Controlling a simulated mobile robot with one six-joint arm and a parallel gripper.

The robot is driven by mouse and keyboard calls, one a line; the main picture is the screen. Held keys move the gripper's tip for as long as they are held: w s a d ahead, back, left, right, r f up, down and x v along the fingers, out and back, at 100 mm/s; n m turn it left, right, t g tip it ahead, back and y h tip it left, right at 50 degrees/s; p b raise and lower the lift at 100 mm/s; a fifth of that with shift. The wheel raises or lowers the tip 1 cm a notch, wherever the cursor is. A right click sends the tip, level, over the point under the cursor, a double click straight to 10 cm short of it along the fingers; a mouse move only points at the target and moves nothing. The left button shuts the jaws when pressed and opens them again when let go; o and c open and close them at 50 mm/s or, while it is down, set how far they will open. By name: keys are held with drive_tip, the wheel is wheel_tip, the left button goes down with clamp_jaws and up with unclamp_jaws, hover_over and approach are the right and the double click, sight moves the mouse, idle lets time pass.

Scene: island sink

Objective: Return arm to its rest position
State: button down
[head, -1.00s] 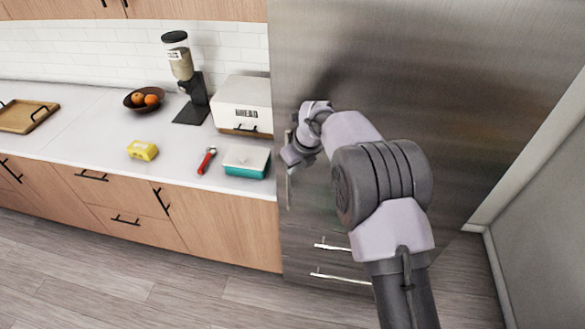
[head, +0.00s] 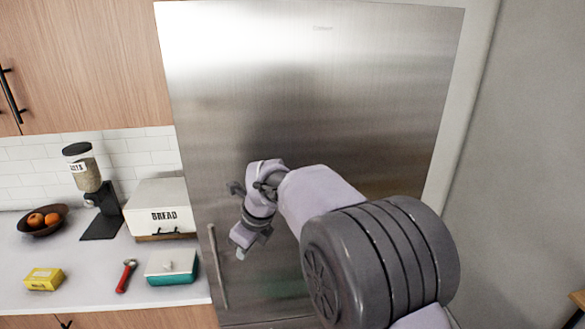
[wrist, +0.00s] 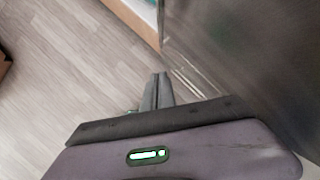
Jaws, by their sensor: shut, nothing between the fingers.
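My gripper (head: 240,252) hangs in front of the closed steel fridge (head: 320,75) in the head view, just right of its vertical handle (head: 217,268). My arm reaches up to it from the lower right. In the wrist view my gripper's fingers (wrist: 157,85) are together with nothing between them, above the wood floor (wrist: 60,70) and beside the fridge front (wrist: 240,60).
The counter left of the fridge holds a bread box (head: 163,208), a teal container with a white lid (head: 172,267), a red-handled tool (head: 126,276), a yellow box (head: 44,279), a grain dispenser (head: 90,190) and a fruit bowl (head: 42,220). A grey wall (head: 530,150) stands at right.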

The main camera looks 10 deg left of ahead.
drive_tip(key=s+d+n+t+b, duration=0.1)
drive_tip(key=s+d+n+b, duration=0.5)
drive_tip(key=d, duration=0.5)
drive_tip(key=s+d+n+t+b, duration=0.1)
drive_tip(key=s+d+n+b, duration=0.2)
drive_tip(key=s+d+b, duration=0.6)
drive_tip(key=s+d+f+n+h+b, duration=0.1)
drive_tip(key=s+d+f+n, duration=0.3)
drive_tip(key=s, duration=0.3)
drive_tip(key=s+d+f+n+t+b, duration=0.1)
drive_tip(key=s+d+f+n+b, duration=0.1)
drive_tip(key=s+d+f+n, duration=0.2)
wheel_tip(320, 180, down, 3)
drive_tip(key=s+d, duration=0.1)
drive_tip(key=s, duration=0.1)
drive_tip(key=shift+s+d+t+h, duration=0.25)
drive_tip(key=shift+s+t+h, duration=0.05)
drive_tip(key=shift+s+h, duration=0.1)
